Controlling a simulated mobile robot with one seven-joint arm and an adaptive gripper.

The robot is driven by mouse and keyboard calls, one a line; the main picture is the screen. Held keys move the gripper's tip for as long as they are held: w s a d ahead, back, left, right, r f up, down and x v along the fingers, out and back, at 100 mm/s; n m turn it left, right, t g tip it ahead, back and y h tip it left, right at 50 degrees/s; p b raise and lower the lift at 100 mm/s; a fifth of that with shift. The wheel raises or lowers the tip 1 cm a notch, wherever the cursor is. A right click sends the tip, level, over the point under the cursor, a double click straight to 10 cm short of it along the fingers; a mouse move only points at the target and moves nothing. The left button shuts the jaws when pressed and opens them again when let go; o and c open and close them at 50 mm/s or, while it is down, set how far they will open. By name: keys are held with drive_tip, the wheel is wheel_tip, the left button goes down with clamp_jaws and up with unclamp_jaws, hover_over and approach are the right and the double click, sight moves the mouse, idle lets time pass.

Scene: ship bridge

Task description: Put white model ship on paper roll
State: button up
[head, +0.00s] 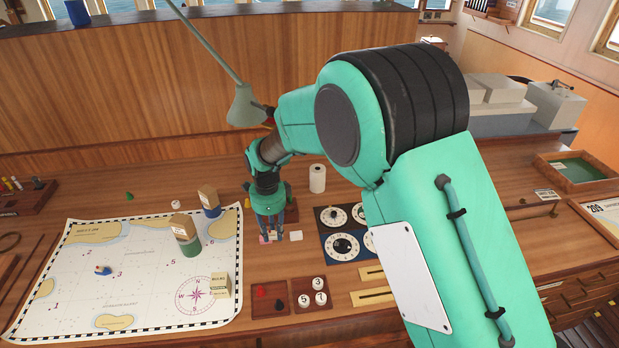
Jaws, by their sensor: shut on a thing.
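The white paper roll (317,179) stands upright on the wooden desk, behind and to the right of my gripper. My gripper (270,235) points down just above the desk, right of the chart. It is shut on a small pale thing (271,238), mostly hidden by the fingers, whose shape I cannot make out. I cannot tell if this is the white model ship, and no white ship shows clearly elsewhere. Nothing is seen on top of the paper roll.
A small white block (296,236) lies right of my gripper. A dial panel (336,216) lies beyond it. The chart (140,290) carries a small blue piece (103,270) and several block-like pieces. Red-brown trays (270,311) lie in front. A lamp (245,106) hangs above.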

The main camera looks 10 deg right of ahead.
drive_tip(key=w+d+r+m+p, duration=0.1)
drive_tip(key=w+d, duration=0.3)
drive_tip(key=d, duration=0.5)
drive_tip(key=w+d+r+m, duration=0.1)
drive_tip(key=w+d, duration=0.3)
drive_tip(key=d, duration=0.5)
wheel_tip(320, 180, up, 9)
drive_tip(key=n+p, duration=0.3)
drive_tip(key=p, duration=0.6)
hover_over(317, 169)
drive_tip(key=shift+s, duration=0.1)
drive_tip(key=shift+f, duration=0.1)
drive_tip(key=shift+f, duration=3.05)
drive_tip(key=shift+f+p, duration=0.45)
drive_tip(key=shift+f, duration=1.4)
